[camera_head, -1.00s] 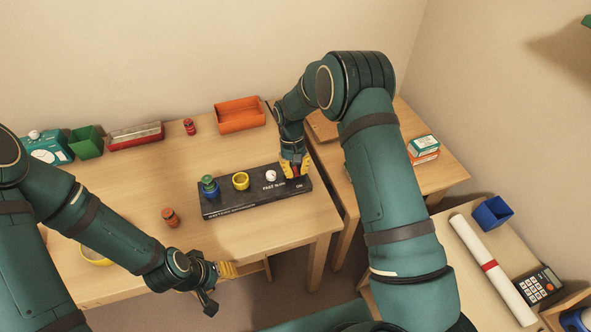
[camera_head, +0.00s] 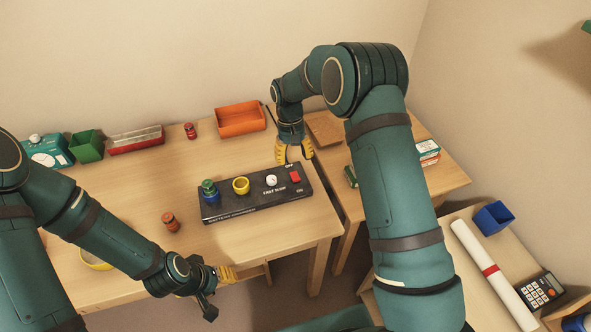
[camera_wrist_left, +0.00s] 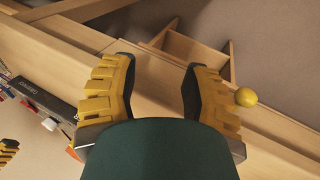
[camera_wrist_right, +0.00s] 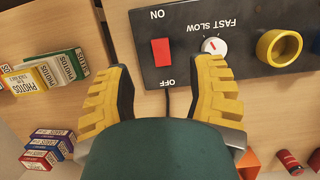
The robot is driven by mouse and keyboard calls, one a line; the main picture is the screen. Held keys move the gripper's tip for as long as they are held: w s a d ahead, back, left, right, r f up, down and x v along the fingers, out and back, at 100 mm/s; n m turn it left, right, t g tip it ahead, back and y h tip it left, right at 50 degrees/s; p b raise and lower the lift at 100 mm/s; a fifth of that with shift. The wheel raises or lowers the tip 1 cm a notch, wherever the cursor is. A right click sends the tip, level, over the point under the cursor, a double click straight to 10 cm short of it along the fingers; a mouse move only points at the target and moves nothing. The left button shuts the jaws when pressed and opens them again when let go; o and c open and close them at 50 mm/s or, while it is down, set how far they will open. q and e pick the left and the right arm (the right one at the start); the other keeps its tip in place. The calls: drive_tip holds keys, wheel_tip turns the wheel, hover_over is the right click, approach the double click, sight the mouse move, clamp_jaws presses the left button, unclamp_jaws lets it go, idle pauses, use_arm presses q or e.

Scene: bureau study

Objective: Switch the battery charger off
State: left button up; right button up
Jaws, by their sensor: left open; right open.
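The battery charger (camera_head: 240,209) is a long black box on the desk. Its red rocker switch (camera_head: 295,177) is at the right end, between OFF at the back edge and ON at the front edge. The switch also shows in the right wrist view (camera_wrist_right: 162,52); which side is pressed I cannot tell. A white dial (camera_head: 271,180) marked FAST SLOW, a yellow ring (camera_head: 241,185) and a blue ring holding a green battery (camera_head: 208,186) sit left of it. My right gripper (camera_head: 294,156) is open and empty behind the switch, apart from it. My left gripper (camera_head: 232,273) is open and empty by the desk's front edge.
An orange-red battery (camera_head: 170,220) stands on the desk in front of the charger. An orange tray (camera_head: 240,118), a small red battery (camera_head: 190,130), a red tray (camera_head: 136,140) and a green bin (camera_head: 87,147) line the back. A side table (camera_head: 450,178) stands right.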

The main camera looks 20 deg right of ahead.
drive_tip(key=v, duration=0.4)
drive_tip(key=shift+w+r, duration=0.1)
drive_tip(key=shift+r, duration=0.25)
